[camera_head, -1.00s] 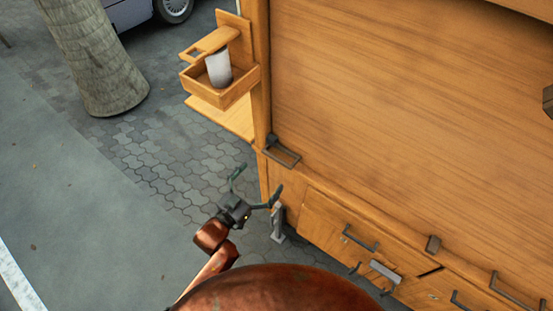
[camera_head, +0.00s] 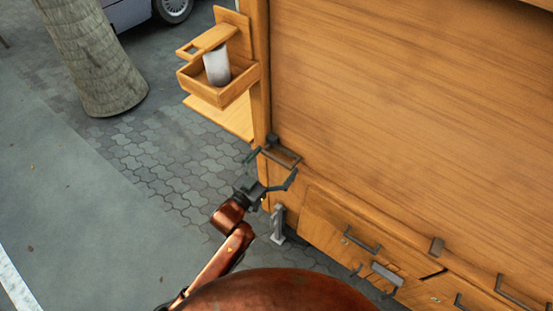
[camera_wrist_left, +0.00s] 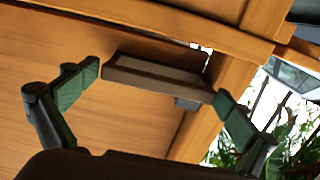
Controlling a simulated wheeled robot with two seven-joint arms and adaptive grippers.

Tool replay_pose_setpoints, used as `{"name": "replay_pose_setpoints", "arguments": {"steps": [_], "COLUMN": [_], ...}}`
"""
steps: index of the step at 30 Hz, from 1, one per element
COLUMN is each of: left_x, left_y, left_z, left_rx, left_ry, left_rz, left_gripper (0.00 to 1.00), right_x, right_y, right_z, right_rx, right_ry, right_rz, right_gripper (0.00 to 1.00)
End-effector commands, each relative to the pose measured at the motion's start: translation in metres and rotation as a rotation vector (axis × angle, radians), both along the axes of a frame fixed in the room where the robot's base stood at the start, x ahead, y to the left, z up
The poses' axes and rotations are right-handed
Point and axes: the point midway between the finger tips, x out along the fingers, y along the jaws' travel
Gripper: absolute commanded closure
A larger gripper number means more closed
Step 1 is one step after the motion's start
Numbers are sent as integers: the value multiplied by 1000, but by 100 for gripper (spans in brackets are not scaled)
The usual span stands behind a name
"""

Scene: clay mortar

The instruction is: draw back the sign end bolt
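The sign end bolt (camera_head: 284,156) is a dark handle-shaped fitting at the lower left corner of the large wooden panel. It also shows in the left wrist view as a dark bar (camera_wrist_left: 158,78). My left gripper (camera_head: 271,170) is open right by it in the head view. How far the fingertips are from the bar in depth I cannot tell. My right gripper is not in view.
A wooden holder (camera_head: 215,83) with a pale cup (camera_head: 217,66) juts out above left of the bolt. Drawers with dark handles (camera_head: 361,241) lie below right, and a grey metal post (camera_head: 279,225) stands under the corner.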

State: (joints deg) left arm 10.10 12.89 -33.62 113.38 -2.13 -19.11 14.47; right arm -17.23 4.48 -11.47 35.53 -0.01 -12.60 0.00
Motion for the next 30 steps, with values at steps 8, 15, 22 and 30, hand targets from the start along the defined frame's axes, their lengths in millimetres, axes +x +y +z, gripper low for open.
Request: {"name": "replay_pose_setpoints", "arguments": {"steps": [8, 15, 22, 30], "left_x": [0, 0, 0, -14], "left_y": [0, 0, 0, -19], "left_z": [0, 0, 0, 5], "left_rx": [0, 0, 0, -4], "left_ry": [0, 0, 0, 3], "left_rz": [0, 0, 0, 0], "left_gripper": [21, 37, 52, 52], "right_x": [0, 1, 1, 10], "right_y": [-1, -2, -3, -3], "right_z": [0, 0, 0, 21], "right_rx": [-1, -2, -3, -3], "right_ry": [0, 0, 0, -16], "right_rz": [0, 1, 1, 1], "right_gripper": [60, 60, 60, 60]}}
